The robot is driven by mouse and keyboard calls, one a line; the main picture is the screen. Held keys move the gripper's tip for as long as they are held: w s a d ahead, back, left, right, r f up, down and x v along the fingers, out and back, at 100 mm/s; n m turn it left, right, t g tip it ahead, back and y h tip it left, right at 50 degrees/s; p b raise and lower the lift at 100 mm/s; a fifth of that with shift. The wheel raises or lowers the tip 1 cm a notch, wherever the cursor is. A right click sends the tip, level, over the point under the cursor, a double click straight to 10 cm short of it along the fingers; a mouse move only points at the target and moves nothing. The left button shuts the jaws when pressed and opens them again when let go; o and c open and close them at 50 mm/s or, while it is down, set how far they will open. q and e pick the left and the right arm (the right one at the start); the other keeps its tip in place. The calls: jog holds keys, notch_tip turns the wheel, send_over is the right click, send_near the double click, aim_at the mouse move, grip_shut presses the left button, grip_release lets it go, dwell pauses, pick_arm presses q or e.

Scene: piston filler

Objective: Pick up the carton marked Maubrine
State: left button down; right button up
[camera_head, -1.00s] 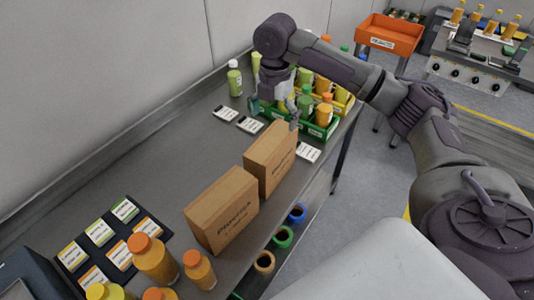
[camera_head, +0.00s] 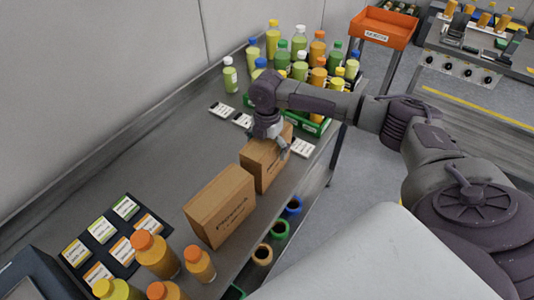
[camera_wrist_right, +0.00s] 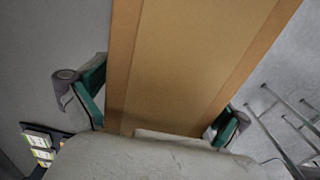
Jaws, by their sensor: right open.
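Two brown cartons stand on the grey bench. The far carton (camera_head: 262,163) is partly covered by my right gripper (camera_head: 272,140), and I cannot read any marking on it. The near carton (camera_head: 222,208) carries dark print on its side, too blurred to read surely. My right gripper is over the top of the far carton, pointing down. In the right wrist view, the carton (camera_wrist_right: 190,60) lies between the two spread fingers of the gripper (camera_wrist_right: 160,112). The fingers are open, one on each side; contact is unclear. My left gripper is out of view.
Several bottles stand in and around a green crate (camera_head: 316,128) behind the far carton. White cards (camera_head: 222,110) lie on the bench. Orange-capped bottles (camera_head: 155,257) and a dark label tray (camera_head: 120,268) are near the front. Coloured rings (camera_head: 279,229) sit below the bench's right edge.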

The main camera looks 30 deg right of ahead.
jog(key=c, duration=1.7)
jog(key=shift+r, duration=0.1)
jog(key=shift+c, duration=0.3)
